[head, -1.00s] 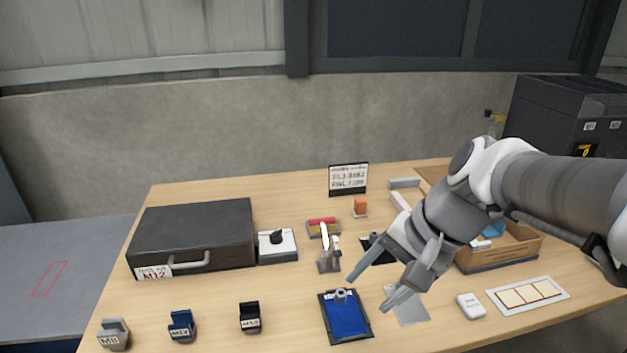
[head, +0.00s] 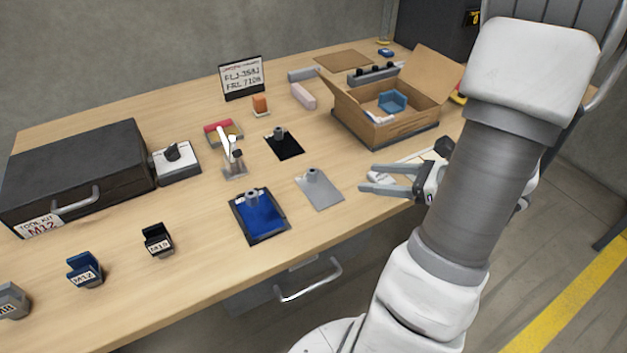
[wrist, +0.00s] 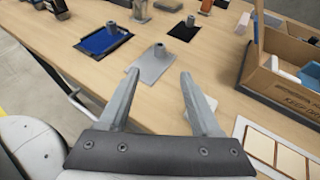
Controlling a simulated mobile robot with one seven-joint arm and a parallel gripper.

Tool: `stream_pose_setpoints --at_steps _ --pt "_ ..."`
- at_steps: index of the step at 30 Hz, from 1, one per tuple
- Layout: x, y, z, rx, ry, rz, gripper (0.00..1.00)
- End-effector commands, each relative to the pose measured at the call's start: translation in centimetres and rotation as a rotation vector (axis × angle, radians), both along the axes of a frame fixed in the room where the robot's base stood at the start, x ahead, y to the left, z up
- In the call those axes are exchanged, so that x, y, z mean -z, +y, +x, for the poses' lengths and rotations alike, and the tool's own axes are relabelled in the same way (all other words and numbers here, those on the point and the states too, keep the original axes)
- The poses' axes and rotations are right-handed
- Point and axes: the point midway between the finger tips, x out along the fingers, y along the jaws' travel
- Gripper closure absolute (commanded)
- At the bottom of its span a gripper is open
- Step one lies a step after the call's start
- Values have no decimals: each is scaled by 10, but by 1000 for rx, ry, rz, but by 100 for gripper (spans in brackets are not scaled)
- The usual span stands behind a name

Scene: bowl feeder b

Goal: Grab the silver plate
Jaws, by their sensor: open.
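The silver plate (head: 318,190) is a flat light-grey plate with a short round knob on top. It lies on the table between the blue plate (head: 259,216) and my gripper. My gripper (head: 366,180) is open and empty, to the right of the silver plate and apart from it in the head view. In the wrist view the silver plate (wrist: 152,66) lies beyond and between the open fingers (wrist: 159,84), its knob toward the far side. A black plate (head: 284,146) with a similar knob lies farther back.
An open cardboard box (head: 388,115) with a blue part stands at the back right. A dark toolbox (head: 80,170) is at the left. Labelled holders (head: 158,241) line the front edge. A small stand (head: 234,165) stands left of the plates.

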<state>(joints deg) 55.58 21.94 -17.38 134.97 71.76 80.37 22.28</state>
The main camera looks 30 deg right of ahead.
Motion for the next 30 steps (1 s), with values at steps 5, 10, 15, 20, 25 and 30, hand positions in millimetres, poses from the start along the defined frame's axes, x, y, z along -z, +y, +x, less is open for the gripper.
stream_pose_setpoints --at_steps 5,10,15,20,25,30 --pt "17 21 30 -9 1 1 35" --pt "31 39 59 -10 1 -1 35" --pt "40 52 80 -9 0 -1 35" --pt "43 56 88 -7 1 -1 35" --pt "50 66 105 -11 0 -2 35" --pt "58 76 125 -8 1 -3 35"
